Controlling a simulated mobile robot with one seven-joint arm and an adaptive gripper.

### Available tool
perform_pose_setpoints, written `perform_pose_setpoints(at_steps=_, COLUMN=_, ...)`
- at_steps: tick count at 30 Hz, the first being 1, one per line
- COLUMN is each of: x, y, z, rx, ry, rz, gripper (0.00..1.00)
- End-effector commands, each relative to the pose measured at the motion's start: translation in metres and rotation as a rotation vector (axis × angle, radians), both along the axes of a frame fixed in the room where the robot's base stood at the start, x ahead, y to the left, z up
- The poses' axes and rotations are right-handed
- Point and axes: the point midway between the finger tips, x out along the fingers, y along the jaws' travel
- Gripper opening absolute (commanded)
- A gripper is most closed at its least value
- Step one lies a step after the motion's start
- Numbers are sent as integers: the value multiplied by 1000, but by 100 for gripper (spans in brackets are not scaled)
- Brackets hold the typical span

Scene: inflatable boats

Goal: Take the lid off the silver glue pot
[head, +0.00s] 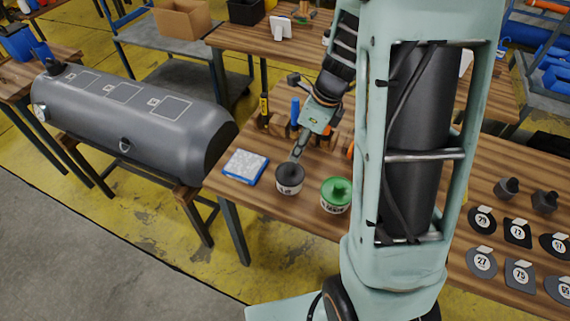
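A small pot (289,186) with a dark grey lid (289,172) and a pale label with dark lettering stands upright on the wooden table. I see little silver on it, so I cannot tell for sure that it is the silver glue pot. A green-lidded pot (335,197) stands just to its right. My gripper (296,156) reaches down from behind, its fingertips at the far side of the dark lid. I cannot tell whether they touch it or how far apart they are. The lid sits on the pot.
A blue-edged pad (246,166) lies left of the pots. Upright tools, including a blue-handled one (295,112), stand behind. Numbered patches (482,261) lie at the right. A grey inflatable tube (130,120) rests on trestles at left. My arm hides the table's middle.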

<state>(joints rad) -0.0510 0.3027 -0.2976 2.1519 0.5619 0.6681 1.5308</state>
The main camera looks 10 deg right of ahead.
Motion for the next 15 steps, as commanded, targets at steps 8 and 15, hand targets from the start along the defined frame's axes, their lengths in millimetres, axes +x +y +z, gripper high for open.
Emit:
perform_pose_setpoints(at_steps=8, x=5, y=8, z=-40, rx=0, ry=4, rz=0, gripper=39)
perform_pose_setpoints(at_steps=15, x=6, y=14, z=-62, rx=1, ry=5, rz=0, gripper=39)
